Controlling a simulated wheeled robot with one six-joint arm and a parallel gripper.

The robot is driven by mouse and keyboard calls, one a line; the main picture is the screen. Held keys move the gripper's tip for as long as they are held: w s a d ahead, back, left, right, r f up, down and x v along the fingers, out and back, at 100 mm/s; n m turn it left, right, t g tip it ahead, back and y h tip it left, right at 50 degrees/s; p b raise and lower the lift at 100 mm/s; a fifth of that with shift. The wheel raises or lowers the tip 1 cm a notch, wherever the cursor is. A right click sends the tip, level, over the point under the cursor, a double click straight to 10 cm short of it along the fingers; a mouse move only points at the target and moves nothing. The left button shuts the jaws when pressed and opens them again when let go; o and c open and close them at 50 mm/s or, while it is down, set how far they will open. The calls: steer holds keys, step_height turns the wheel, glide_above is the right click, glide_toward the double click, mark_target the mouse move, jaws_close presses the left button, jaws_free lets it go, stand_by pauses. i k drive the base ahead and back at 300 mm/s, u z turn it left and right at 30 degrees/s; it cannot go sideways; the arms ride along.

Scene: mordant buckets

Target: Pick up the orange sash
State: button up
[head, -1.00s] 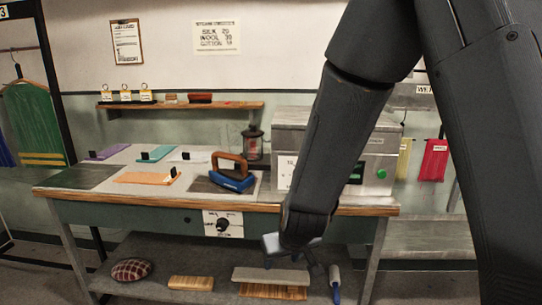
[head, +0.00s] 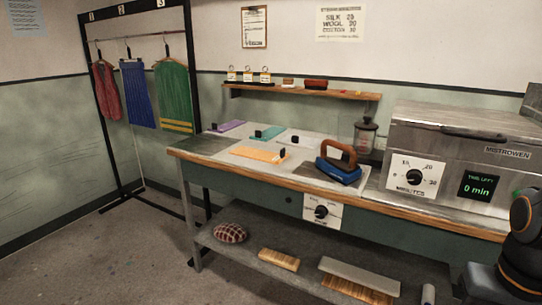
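The orange sash (head: 256,154) lies flat on the worktable, left of the middle, with a small black clip or tag standing at its right end. It is clear of other things and fully visible apart from the part under the clip. Part of my dark arm shows at the lower right edge of the head view, well to the right of the sash. My gripper's fingers cannot be made out in this view.
On the worktable (head: 408,204), purple (head: 228,126), green (head: 262,134) and white cloths lie behind the sash. A blue iron (head: 338,168) stands to its right. A large metal box with a dial (head: 450,145) fills the table's right end. The floor at left is clear.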

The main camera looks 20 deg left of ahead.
mark_target(269, 157)
steer(key=u, duration=1.8)
steer(key=i, duration=1.9)
steer(key=z, duration=0.25)
